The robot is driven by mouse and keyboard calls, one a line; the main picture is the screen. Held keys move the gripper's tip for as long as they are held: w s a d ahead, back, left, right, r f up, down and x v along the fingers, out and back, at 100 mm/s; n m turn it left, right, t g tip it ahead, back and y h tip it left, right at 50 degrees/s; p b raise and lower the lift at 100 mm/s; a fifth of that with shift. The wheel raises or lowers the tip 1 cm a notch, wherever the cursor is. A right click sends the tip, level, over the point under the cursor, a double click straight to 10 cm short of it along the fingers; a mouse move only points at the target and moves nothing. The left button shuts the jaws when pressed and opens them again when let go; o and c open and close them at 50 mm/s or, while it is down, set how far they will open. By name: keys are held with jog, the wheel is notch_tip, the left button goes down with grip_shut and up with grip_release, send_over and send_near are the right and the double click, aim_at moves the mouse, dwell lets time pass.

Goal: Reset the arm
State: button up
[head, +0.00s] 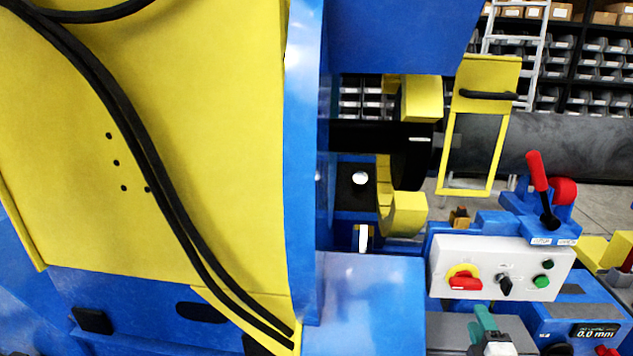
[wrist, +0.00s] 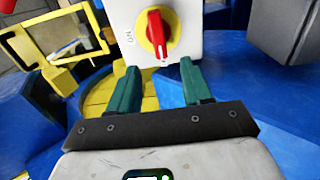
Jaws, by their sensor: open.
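A white control panel (head: 490,262) stands at the right of the head view. It carries a red rotary switch (head: 465,281) on a yellow plate, a black selector knob (head: 504,283) and green buttons. A white panel with a red handle on a yellow disc (wrist: 158,33) also shows in the wrist view, just beyond the fingertips and between them. My gripper (wrist: 159,78) has two teal fingers spread apart with nothing between them. In the head view my gripper (head: 482,318) is low, in front of the panel, only partly visible.
A red lever (head: 537,172) stands on a blue block behind the panel. A yellow frame (head: 480,125) rises beyond it. A large yellow plate (head: 200,130) with black cables fills the left.

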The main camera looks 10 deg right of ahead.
jog(key=s+a+f+m+g+y+p, duration=0.1)
jog(key=s+a+f+m+g+p, duration=0.1)
jog(key=s+a+f+m+g, duration=0.45)
jog(key=s+a+f+m+g+y+p, duration=0.1)
jog(key=s+a+m+g, duration=0.3)
jog(key=s, duration=0.5)
jog(key=s+a+r+m+g+y+p, duration=0.1)
jog(key=s+a+m+g, duration=0.1)
jog(key=s, duration=0.7)
jog(key=s+a+r+m+g+y+p, duration=0.1)
jog(key=s+a+g, duration=0.3)
jog(key=s, duration=0.6)
jog(key=shift+r+m+y, duration=0.35)
jog(key=shift+m+y, duration=0.05)
jog(key=shift+m, duration=0.45)
